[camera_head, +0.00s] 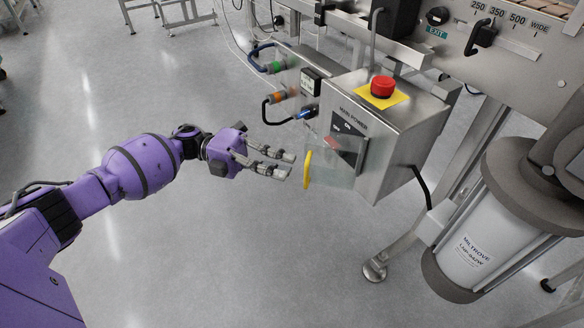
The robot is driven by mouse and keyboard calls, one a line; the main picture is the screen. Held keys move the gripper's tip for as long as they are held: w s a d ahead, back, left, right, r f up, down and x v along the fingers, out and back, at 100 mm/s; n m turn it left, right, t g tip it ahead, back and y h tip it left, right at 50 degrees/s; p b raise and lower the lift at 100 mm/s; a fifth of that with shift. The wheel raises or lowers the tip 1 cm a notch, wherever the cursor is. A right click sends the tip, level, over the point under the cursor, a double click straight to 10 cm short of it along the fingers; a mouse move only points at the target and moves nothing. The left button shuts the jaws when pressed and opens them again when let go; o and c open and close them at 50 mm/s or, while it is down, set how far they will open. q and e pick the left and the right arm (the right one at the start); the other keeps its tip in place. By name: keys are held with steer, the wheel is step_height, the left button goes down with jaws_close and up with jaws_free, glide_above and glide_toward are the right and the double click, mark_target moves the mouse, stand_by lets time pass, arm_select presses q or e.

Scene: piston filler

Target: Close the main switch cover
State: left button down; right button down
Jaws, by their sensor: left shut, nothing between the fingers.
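The main switch cover (331,174) is a clear panel with a yellow handle (307,169) on its left edge. It stands swung out from the front of the steel MAIN POWER box (388,150), so it is open. A dark switch plate (348,141) with a red part shows on the box face, partly behind the clear panel. My left gripper (288,166) is shut and empty, just left of the yellow handle, with a small apparent gap to it. My right gripper is not in view.
A red emergency button (382,86) on a yellow plate sits on top of the box. Plugs and cables (292,95) stick out on its left side, above my left gripper. A white cylinder (478,250) stands at the right. The floor below the gripper is clear.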

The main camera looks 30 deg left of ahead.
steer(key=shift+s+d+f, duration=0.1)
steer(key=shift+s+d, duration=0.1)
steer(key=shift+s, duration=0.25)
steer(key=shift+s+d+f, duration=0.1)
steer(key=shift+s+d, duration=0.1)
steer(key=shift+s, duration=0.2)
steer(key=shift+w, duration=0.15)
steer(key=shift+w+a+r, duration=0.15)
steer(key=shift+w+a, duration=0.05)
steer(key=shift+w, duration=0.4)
